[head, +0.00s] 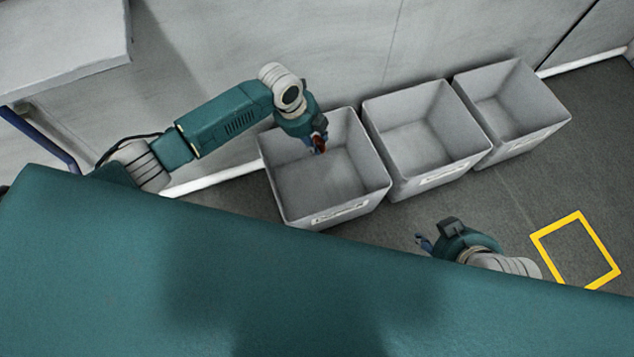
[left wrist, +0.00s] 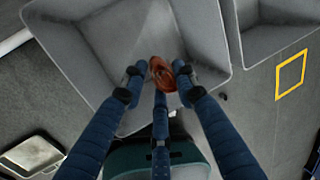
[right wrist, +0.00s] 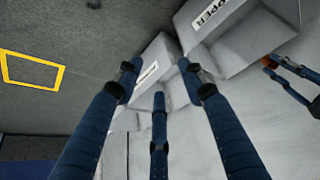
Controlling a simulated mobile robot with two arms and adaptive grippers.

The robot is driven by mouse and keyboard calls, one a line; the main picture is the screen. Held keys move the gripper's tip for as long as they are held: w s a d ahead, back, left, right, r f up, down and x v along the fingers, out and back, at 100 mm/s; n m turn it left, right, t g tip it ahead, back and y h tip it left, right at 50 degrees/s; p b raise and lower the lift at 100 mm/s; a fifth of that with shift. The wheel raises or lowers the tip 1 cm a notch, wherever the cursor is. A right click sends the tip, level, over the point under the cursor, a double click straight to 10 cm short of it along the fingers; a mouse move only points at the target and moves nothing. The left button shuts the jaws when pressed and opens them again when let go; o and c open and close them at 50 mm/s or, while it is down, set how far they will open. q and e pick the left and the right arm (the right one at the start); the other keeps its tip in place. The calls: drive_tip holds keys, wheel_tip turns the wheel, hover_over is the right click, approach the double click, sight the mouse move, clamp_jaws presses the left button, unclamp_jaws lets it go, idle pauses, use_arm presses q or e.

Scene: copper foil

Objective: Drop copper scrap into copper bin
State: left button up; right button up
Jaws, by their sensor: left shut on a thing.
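The copper scrap (left wrist: 164,74) is a small reddish-brown curled piece. My left gripper (head: 317,145) is shut on it, and the scrap shows as a dark red bit in the head view (head: 319,142). In the left wrist view the fingers of my left gripper (left wrist: 160,80) close around it. It is held over the copper bin (head: 376,183), a grey open box with a label on its front. The bin also shows in the left wrist view (left wrist: 90,62). My right gripper (head: 424,242) is low, right of the bin; its fingers (right wrist: 158,80) are spread and empty.
Two more grey open bins stand in a row to the right, a middle bin (head: 427,135) and a right bin (head: 512,107). They look empty. A yellow square (head: 540,250) is marked on the floor. A wall runs behind the bins.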

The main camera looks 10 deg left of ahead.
use_arm(q)
drive_tip(key=shift+f+b, duration=1.4)
drive_tip(key=shift+b, duration=0.05)
use_arm(e)
drive_tip(key=w+a+r+t+y, duration=0.2)
drive_tip(key=w+a+r+t, duration=0.3)
drive_tip(key=w+r+t, duration=0.5)
use_arm(q)
drive_tip(key=shift+f+b, duration=0.6)
drive_tip(key=shift+b, duration=0.1)
drive_tip(key=shift+f+b, duration=0.55)
drive_tip(key=shift+b, duration=0.05)
drive_tip(key=shift+f, duration=0.1)
use_arm(e)
drive_tip(key=w+a+r+t+y, duration=0.1)
drive_tip(key=w+r+t, duration=0.1)
drive_tip(key=r, duration=0.6)
drive_tip(key=w+a+r+t+y, duration=0.1)
drive_tip(key=w+r+t, duration=0.1)
drive_tip(key=r, duration=0.6)
drive_tip(key=shift+w+n+t+y, duration=0.3)
drive_tip(key=shift+w+n+t, duration=0.1)
drive_tip(key=shift+t, duration=0.2)
use_arm(q)
drive_tip(key=o, duration=1.2)
drive_tip(key=shift+c, duration=0.2)
